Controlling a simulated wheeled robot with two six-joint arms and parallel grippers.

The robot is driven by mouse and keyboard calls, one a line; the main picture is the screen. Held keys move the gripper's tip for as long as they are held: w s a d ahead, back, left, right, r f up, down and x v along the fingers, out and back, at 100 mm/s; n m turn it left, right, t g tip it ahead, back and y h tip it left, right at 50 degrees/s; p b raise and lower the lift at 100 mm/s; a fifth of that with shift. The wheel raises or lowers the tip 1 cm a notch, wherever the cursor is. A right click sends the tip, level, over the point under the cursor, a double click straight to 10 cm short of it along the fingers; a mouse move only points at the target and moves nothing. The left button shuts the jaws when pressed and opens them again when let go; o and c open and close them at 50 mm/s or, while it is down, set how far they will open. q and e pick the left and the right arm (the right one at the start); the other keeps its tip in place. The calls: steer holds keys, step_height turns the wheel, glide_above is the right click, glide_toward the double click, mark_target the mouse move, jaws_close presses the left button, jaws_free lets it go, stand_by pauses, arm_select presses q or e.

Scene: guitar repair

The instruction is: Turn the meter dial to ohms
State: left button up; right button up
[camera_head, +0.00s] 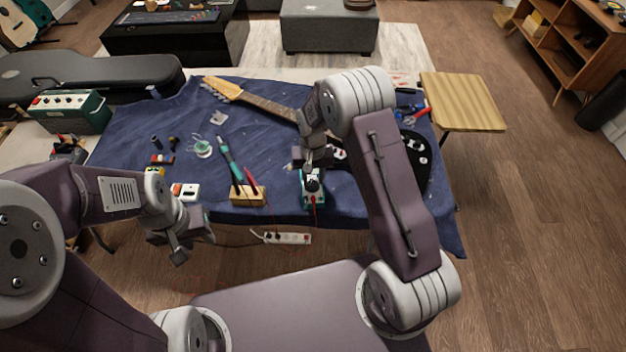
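The meter (313,200) is a small teal-green box near the front edge of the blue cloth, with a dark dial (313,184) on its face and a red lead at its lower end. My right gripper (312,172) points down right over the dial and hides part of it. I cannot tell whether its fingers touch the dial or whether they are open. My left gripper (190,248) hangs in front of the table's front edge, away from the meter, and its fingers are too unclear to read.
A wooden holder (247,196) with a soldering iron stands left of the meter. An electric guitar (262,102) lies behind, partly hidden by my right arm. A white power strip (287,238) sits below the front edge. A green amplifier (68,111) is at the left.

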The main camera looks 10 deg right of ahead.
steer(key=shift+s+a+f, duration=0.2)
steer(key=shift+a+f, duration=0.05)
steer(key=shift+f, duration=0.5)
steer(key=shift+d+f, duration=0.1)
steer(key=shift+f, duration=0.05)
steer(key=shift+w, duration=0.1)
jaws_close()
steer(key=shift+n, duration=0.9)
stand_by(0.6)
jaws_free()
